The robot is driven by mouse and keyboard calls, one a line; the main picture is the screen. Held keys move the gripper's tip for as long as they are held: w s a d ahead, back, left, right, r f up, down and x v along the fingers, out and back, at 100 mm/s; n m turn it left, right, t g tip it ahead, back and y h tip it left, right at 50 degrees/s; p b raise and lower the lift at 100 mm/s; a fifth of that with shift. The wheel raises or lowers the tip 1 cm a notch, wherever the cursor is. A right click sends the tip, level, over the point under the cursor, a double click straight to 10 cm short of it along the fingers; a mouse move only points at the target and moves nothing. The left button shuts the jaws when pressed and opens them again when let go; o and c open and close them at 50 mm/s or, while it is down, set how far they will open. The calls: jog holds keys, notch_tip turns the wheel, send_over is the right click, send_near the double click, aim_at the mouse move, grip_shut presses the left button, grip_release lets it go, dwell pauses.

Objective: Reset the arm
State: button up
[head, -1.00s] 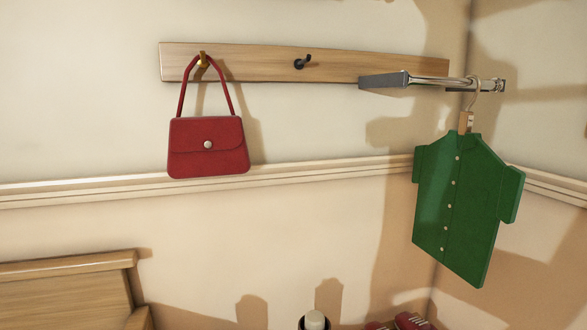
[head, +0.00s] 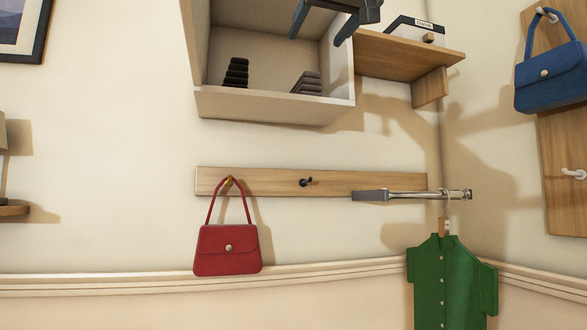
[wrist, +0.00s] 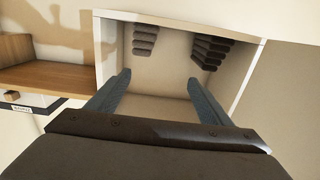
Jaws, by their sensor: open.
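My gripper (head: 322,22) shows at the top edge of the head view, in front of the open white wall cubby (head: 275,107). In the wrist view my gripper (wrist: 160,88) has its two fingers wide apart with nothing between them. The cubby (wrist: 255,75) lies beyond the fingers and holds two stacks of dark folded items (wrist: 209,52). The rest of my arm is out of the head view.
A wooden shelf (head: 415,50) with a white box (head: 408,30) adjoins the cubby. Below, a red handbag (head: 228,252) and a green shirt (head: 440,285) hang near a wooden hook rail (head: 265,183). A blue handbag (head: 550,78) hangs at right.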

jog(key=w+d+f+m+g+h, duration=0.2)
jog(key=f+g, duration=0.7)
jog(key=f, duration=3.7)
jog(key=s+d+f+g+h, duration=0.1)
jog(key=s+d+f+g, duration=0.3)
jog(key=s+f, duration=0.9)
jog(key=s+d+f+g+h, duration=0.1)
jog(key=s+d+f+g, duration=0.25)
jog(key=s+f, duration=0.95)
jog(key=shift+m+g+h, duration=0.45)
jog(key=shift+m+h, duration=0.05)
jog(key=shift+m, duration=0.2)
jog(key=d+p, duration=0.1)
jog(key=p, duration=0.3)
jog(key=w+d+r+p, duration=0.1)
jog(key=d+p, duration=0.1)
jog(key=p, duration=0.2)
jog(key=w+d+r+p, duration=0.1)
jog(key=p, duration=0.3)
jog(key=shift+w+d, duration=0.1)
jog(key=shift+d, duration=0.05)
